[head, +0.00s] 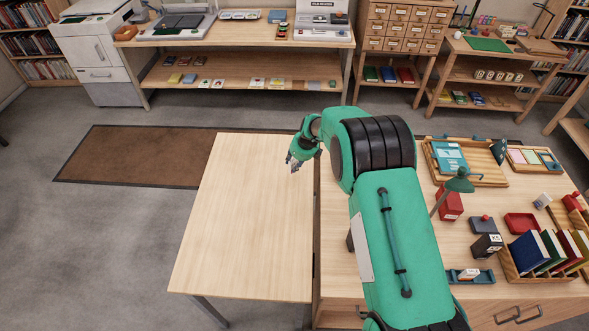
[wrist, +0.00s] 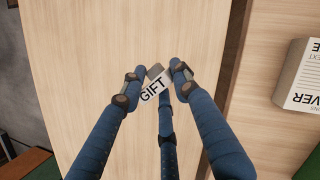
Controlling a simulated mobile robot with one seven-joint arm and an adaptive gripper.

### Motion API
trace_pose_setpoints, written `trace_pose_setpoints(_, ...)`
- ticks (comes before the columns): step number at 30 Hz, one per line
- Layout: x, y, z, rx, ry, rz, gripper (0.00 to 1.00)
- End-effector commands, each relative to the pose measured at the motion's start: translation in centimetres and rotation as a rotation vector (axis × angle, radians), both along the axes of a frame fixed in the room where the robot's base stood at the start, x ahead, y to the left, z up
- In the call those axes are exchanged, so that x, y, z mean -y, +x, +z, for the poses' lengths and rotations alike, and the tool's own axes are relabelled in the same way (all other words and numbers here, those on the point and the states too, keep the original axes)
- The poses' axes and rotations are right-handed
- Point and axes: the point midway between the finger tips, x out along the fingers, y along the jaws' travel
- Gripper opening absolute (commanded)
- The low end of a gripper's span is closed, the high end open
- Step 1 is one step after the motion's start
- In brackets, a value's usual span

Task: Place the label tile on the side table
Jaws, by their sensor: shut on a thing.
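The label tile (wrist: 153,90) is a small white piece with "GIFT" in dark letters, in the middle of the wrist view. My gripper (wrist: 158,78) has blue fingers and is shut on the tile, partly covering it. In the head view my gripper (head: 298,157) is over the far right part of the side table, and the tile cannot be made out there. The side table (head: 245,220) is a bare, pale wood top left of the desk; it also lies beneath the tile in the wrist view (wrist: 90,40). Whether the tile touches it I cannot tell.
The desk (head: 340,285) adjoins the side table on the right, with a narrow gap between. It holds a wooden tray (head: 433,173), a green lamp (head: 459,182) and upright books (head: 528,252). A lettered block (wrist: 302,75) shows at the right of the wrist view. The side table's top is clear.

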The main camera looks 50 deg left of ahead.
Motion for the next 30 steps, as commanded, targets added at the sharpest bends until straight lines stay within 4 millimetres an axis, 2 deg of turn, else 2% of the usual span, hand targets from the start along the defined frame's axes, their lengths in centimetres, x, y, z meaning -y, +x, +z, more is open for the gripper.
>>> trace_pose_setpoints(5,0.0,0.0,-0.3,0.0,0.0,0.0,0.04)
trace_pose_setpoints(15,0.1,0.0,-3.4,0.0,0.0,-0.001,0.04)
trace_pose_setpoints(28,0.1,0.0,-3.7,0.0,0.0,0.0,0.04)
trace_pose_setpoints(29,0.1,0.0,-3.8,0.0,0.0,0.0,0.32)
trace_pose_setpoints(30,0.1,0.0,-3.7,0.0,0.0,0.0,0.4)
